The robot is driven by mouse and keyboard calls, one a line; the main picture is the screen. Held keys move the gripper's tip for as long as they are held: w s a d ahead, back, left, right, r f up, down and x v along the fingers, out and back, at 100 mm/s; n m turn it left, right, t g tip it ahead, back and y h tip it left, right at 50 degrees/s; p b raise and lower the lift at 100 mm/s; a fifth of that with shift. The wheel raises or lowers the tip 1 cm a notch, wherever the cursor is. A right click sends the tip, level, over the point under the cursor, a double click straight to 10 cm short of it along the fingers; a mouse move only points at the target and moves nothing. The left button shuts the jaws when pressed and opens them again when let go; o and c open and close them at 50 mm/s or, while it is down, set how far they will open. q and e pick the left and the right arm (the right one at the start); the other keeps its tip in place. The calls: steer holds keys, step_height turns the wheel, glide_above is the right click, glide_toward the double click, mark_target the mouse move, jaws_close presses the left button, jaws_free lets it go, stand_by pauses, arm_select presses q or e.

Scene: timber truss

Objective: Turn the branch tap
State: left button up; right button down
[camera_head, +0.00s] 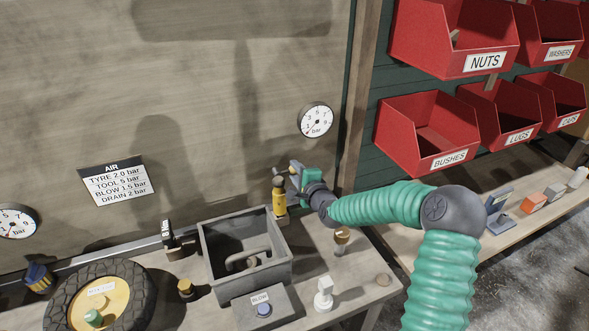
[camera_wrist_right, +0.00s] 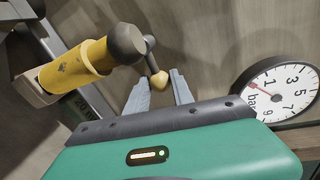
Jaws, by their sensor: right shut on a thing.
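The branch tap (camera_head: 279,203) is a yellow upright body with a dark rounded top, standing at the back of the bench behind the grey box. In the right wrist view the tap (camera_wrist_right: 75,68) lies tilted across the upper left, and a thin dark lever with a small tan ball end (camera_wrist_right: 158,80) comes off its top. My right gripper (camera_head: 291,174) is at the top of the tap. In the wrist view its two grey fingers (camera_wrist_right: 160,88) stand on either side of the lever's ball end and are shut on it. My left gripper is not in view.
A round bar gauge (camera_head: 315,120) hangs on the wall close to my right gripper. A tyre (camera_head: 62,290) lies at left. Red bins (camera_head: 424,132) hang at right.

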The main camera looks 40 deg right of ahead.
steer(key=shift+s+d+f+m, duration=0.1)
steer(key=shift+f+m, duration=0.2)
steer(key=c, duration=1.2)
jaws_free()
steer(key=shift+o, duration=0.5)
steer(key=shift+d, duration=0.15)
steer(key=shift+r, duration=0.1)
steer(key=p+v, duration=0.2)
steer(key=v, duration=1.4)
steer(key=shift+s, duration=0.35)
